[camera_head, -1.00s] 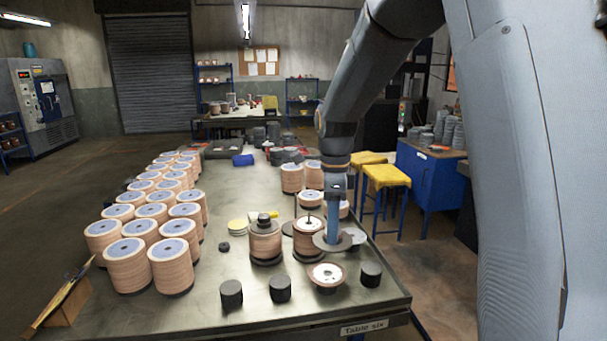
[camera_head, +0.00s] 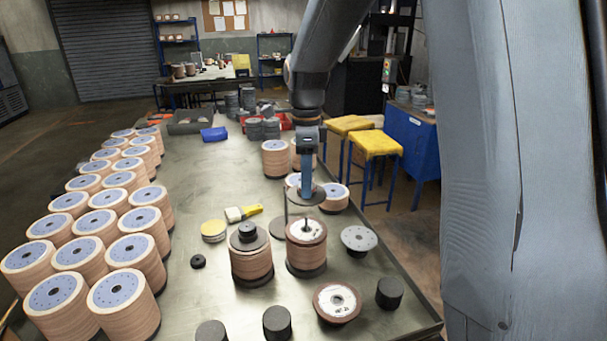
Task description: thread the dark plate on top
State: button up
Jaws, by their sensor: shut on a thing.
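My gripper (camera_head: 307,190) points straight down and is shut on a dark plate (camera_head: 296,198), a flat grey disc held level in the air. Below it stands a stack of tan flap discs (camera_head: 306,256) with a brown-rimmed disc on top and a thin spindle tip (camera_head: 307,224) sticking up from its centre. The plate is apart from the spindle, above it in the picture; I cannot tell whether it is exactly over it. My fingers hide part of the plate.
Left of the stack stands another stack (camera_head: 252,264) with a dark plate and knob on top. A thin upright rod (camera_head: 286,212) stands close behind. Dark cylinders (camera_head: 389,292) and a loose flap disc (camera_head: 337,302) stand in front. Many stacks fill the left.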

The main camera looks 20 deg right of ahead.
jog(key=shift+f+b, duration=2.05)
jog(key=shift+f, duration=0.6)
jog(key=shift+f+b, duration=0.35)
jog(key=shift+f, duration=1.25)
jog(key=shift+f+b, duration=0.45)
jog(key=shift+f, duration=0.7)
jog(key=o, duration=1.5)
jog(key=shift+s, duration=0.1)
jog(key=shift+r+b, duration=0.95)
jog(key=shift+r, duration=2.95)
